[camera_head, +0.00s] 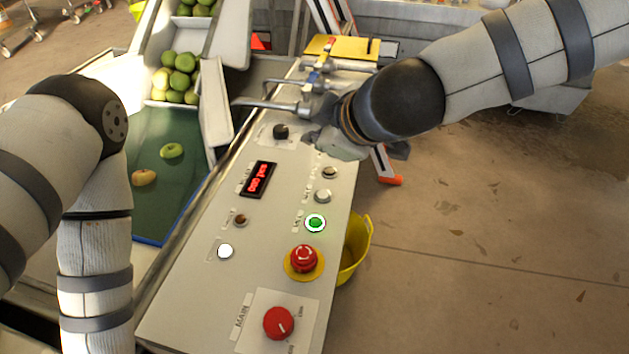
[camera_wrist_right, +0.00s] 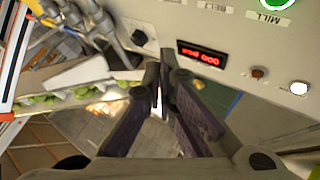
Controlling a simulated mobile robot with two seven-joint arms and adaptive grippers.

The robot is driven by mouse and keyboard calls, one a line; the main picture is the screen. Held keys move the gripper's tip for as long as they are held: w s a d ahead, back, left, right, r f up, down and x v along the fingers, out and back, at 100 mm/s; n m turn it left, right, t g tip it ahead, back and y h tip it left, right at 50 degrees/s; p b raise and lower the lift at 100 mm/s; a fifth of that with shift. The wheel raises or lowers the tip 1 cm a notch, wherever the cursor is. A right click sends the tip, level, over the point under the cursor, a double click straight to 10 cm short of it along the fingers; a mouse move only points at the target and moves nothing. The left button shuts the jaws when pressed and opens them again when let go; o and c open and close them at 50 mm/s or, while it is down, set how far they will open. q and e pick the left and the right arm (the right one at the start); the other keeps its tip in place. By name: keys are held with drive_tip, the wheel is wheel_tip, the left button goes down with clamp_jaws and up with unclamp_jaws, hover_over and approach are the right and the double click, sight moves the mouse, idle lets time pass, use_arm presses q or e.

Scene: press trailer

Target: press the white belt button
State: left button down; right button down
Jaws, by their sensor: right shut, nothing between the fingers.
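On the sloping beige control panel (camera_head: 205,297), a pale whitish button (camera_head: 322,196) sits on the right side. In the right wrist view, its small label (camera_wrist_right: 215,6) seems to read BELT; the button itself is out of that view. A lit green button (camera_head: 315,222) is just below it in the head view, labelled MILL in the wrist view. Another lit white button (camera_head: 225,251) sits at lower left; its label is unreadable. My right gripper (camera_head: 335,146) is shut and empty above the panel's upper part, beyond the pale button. My left gripper is out of view.
A red emergency stop (camera_head: 303,259) and red main knob (camera_head: 279,323) stand out below the buttons. Metal levers (camera_head: 300,106) stand at the panel's far end. A red display (camera_head: 258,179) is mid-panel. A green belt (camera_head: 165,190) with fruit runs left. A yellow bucket (camera_head: 355,250) stands right.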

sight(320, 196)
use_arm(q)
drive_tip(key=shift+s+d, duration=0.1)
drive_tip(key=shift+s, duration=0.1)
use_arm(e)
drive_tip(key=shift+s+d+f, duration=0.1)
drive_tip(key=shift+s, duration=0.05)
